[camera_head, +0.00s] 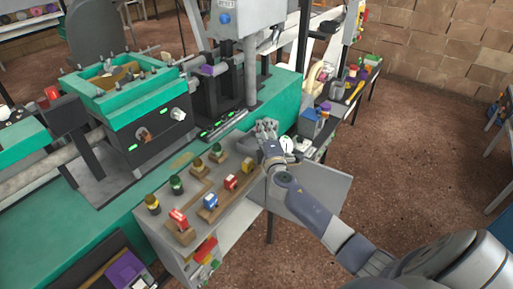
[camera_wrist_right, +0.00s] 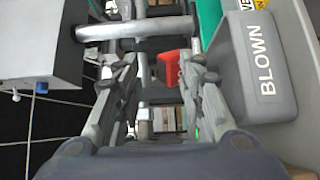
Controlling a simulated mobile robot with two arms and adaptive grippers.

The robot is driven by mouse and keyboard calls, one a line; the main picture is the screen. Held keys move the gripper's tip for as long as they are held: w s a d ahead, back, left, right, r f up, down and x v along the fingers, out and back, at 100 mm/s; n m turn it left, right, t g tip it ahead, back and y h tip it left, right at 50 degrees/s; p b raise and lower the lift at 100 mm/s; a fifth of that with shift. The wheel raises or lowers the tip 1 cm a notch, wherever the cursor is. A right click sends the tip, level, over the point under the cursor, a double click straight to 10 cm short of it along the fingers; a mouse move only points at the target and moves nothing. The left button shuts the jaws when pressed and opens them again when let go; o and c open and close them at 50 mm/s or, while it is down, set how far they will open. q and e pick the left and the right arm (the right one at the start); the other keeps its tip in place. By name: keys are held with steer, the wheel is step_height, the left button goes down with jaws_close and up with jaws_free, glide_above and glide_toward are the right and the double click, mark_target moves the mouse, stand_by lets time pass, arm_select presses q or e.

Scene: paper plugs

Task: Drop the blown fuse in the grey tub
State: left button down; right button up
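The grey tub (camera_wrist_right: 262,75), marked "BLOWN" on its side, stands at the right of the right wrist view, close beside one finger of my right gripper (camera_wrist_right: 160,70). The two fingers are apart with nothing held between them. A red piece (camera_wrist_right: 172,68) shows beyond the gap; I cannot tell what it belongs to. In the head view my right gripper (camera_head: 267,130) is over the far end of the grey shelf by the green machine. I cannot pick out the tub there, nor tell which part is the blown fuse. My left gripper is not in view.
A wooden holder (camera_head: 222,198) with red, blue and yellow plugs lies on the grey shelf (camera_head: 200,245), beside several dark-based knobs (camera_head: 176,184). The green machine (camera_head: 110,215) runs along its back. A crowded side bench (camera_head: 345,100) stands beyond. The brown floor (camera_head: 410,140) at right is clear.

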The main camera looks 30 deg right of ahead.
stand_by(0.3)
steer(key=v, duration=1.2)
steer(key=shift+s+f, duration=0.1)
